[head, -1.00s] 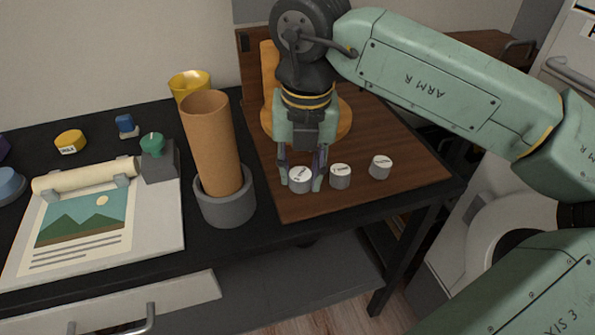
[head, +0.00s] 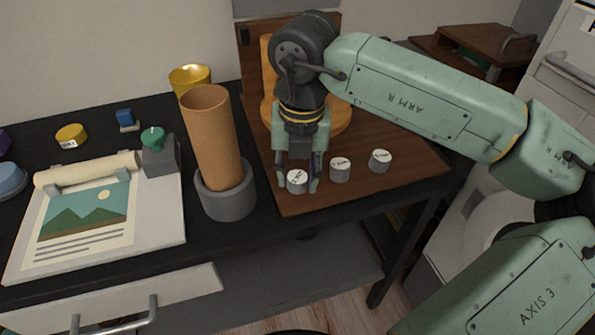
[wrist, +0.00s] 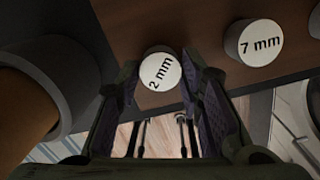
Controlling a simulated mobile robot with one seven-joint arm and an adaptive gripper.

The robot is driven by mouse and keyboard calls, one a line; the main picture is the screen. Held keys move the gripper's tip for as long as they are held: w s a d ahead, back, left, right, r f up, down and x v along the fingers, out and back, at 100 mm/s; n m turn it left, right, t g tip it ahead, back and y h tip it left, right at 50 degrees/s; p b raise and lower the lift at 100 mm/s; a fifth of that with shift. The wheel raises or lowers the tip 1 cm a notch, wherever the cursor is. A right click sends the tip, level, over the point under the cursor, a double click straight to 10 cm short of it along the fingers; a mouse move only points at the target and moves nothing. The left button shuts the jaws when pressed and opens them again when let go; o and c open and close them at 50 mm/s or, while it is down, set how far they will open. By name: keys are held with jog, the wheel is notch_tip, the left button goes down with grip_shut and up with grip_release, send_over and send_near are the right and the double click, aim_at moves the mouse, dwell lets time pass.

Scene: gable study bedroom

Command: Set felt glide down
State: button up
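A short pale cylinder marked "2 mm" (wrist: 160,72), likely the felt glide, is between my gripper's fingers (wrist: 160,85). It also shows in the head view (head: 297,182). My gripper (head: 297,175) points down, with one finger on each side of it, and appears shut on it. It is upright near the board's front edge, low over the brown board (head: 395,190) or on it; I cannot tell which. Two similar cylinders stand to the right: the middle one (head: 340,171), marked "7 mm" in the wrist view (wrist: 252,43), and a right one (head: 380,162).
A brown tube (head: 212,140) stands in a grey round holder (head: 226,200) close to the left of my gripper. An orange item (head: 342,122) is behind my gripper. A print (head: 85,215) lies at the left. Bare board lies right of the cylinders.

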aim_at(300, 182)
jog(key=o, duration=0.3)
jog(key=shift+o, duration=0.2)
jog(key=shift+r, duration=0.1)
notch_tip(300, 182, up, 12)
jog(key=shift+s+d+b, duration=0.2)
jog(key=shift+s+b, duration=0.15)
jog(key=shift+s, duration=0.1)
jog(key=shift+c, duration=0.5)
dwell(0.6)
